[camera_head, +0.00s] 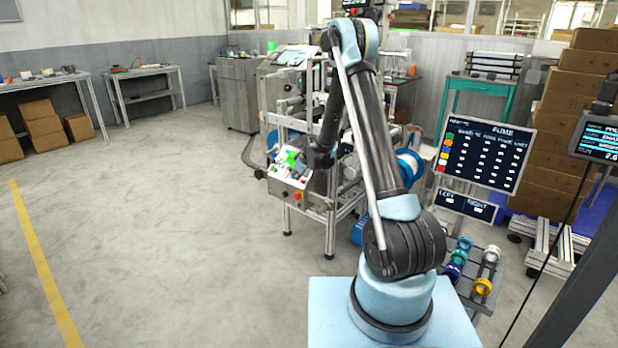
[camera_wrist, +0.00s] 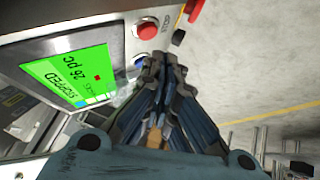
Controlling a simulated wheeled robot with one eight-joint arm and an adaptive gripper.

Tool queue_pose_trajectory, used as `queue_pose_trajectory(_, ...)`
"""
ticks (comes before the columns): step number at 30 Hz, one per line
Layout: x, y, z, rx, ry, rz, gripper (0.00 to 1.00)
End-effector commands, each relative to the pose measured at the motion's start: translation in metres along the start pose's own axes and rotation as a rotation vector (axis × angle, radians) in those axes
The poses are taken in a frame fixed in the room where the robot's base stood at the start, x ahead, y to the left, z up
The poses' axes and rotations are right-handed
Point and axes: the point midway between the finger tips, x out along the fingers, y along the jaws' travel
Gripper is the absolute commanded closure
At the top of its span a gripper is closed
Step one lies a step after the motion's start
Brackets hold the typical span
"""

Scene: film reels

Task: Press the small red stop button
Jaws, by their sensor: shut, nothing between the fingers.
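The red button (camera_wrist: 147,29) sits on the grey control panel (camera_wrist: 131,31), with a small printed label beside it that seems to read STOP. The panel's green screen (camera_wrist: 68,77) reads STOPPED and 26 pc. My gripper (camera_wrist: 161,60) is shut and empty, with its fingertips just below the red button in the wrist view, apart from it in the picture; the depth gap is hard to judge. A blue button (camera_wrist: 139,62) is partly hidden by the fingers. In the head view the green screen (camera_head: 291,157) shows, and my arm reaches to the machine just right of it.
In the head view a red control (camera_head: 298,197) is on the box's front. The machine frame (camera_head: 331,225) stands close behind my arm. The floor at left is open.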

Motion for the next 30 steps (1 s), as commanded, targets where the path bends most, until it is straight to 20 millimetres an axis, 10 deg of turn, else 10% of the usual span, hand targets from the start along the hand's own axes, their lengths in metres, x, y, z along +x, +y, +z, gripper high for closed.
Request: queue_pose_trajectory(30, -0.032, -0.023, -0.023, 0.0, 0.0, 0.0, 1.0)
